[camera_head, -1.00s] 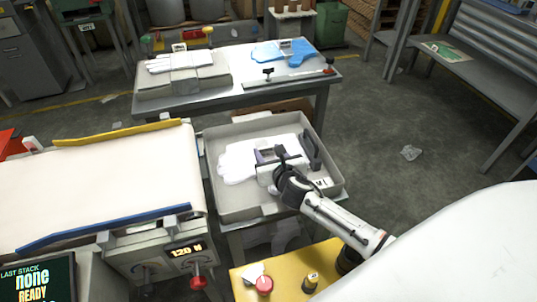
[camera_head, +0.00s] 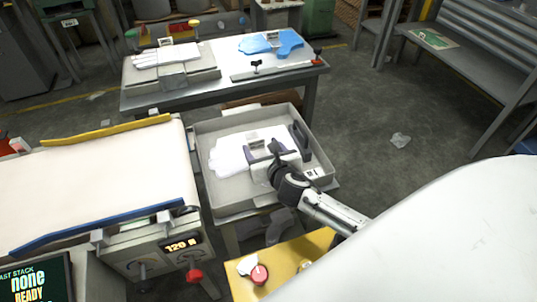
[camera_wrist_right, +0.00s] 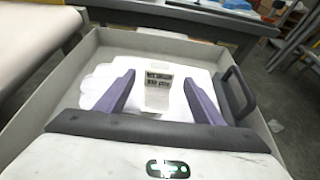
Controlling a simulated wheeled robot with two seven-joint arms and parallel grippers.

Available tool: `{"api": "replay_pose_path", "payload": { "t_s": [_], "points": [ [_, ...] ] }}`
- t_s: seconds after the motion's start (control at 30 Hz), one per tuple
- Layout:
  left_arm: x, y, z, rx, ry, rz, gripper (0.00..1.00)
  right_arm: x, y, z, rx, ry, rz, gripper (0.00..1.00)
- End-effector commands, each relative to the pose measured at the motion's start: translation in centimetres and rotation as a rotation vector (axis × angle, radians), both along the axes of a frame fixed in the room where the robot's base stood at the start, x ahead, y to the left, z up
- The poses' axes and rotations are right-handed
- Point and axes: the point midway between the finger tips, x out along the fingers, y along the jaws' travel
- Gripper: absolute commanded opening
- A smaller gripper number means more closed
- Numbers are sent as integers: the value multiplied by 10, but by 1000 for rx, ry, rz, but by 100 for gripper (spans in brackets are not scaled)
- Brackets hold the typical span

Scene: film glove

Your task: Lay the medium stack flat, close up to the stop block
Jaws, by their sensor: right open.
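A stack of white gloves (camera_head: 228,158) lies flat in a grey tray (camera_head: 205,205), with a small printed label (camera_wrist_right: 158,78) on its band. It also shows in the right wrist view as a white stack (camera_wrist_right: 95,85). My right gripper (camera_head: 264,147) is over the tray, its purple fingers open on either side of the band. In the right wrist view my right gripper (camera_wrist_right: 157,88) shows a clear gap at both fingers; I cannot tell how far its tips are above the stack. I cannot tell which part is the stop block. My left gripper is out of view.
A dark handle (camera_head: 300,140) rises at the tray's right side. A conveyor (camera_head: 90,185) with yellow and blue rails stands left. A back table (camera_head: 215,97) bears white gloves (camera_head: 165,57) and blue gloves (camera_head: 270,43). A yellow stand (camera_head: 290,265) with a red button is in front.

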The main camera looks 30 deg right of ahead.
Motion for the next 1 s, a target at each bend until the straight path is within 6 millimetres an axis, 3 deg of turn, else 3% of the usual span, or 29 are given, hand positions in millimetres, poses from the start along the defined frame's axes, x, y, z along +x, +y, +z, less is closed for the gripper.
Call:
{"api": "replay_pose_path", "payload": {
  "t_s": [0.2,0.4,0.6,1.0],
  "points": [
    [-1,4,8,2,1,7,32,-45,12,20,0,1,1,62],
    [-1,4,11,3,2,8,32,-73,19,32,-1,0,1,62],
    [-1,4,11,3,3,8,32,-82,21,36,1,0,-1,62],
    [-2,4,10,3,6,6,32,-82,21,35,0,0,-1,62]
  ]
}}
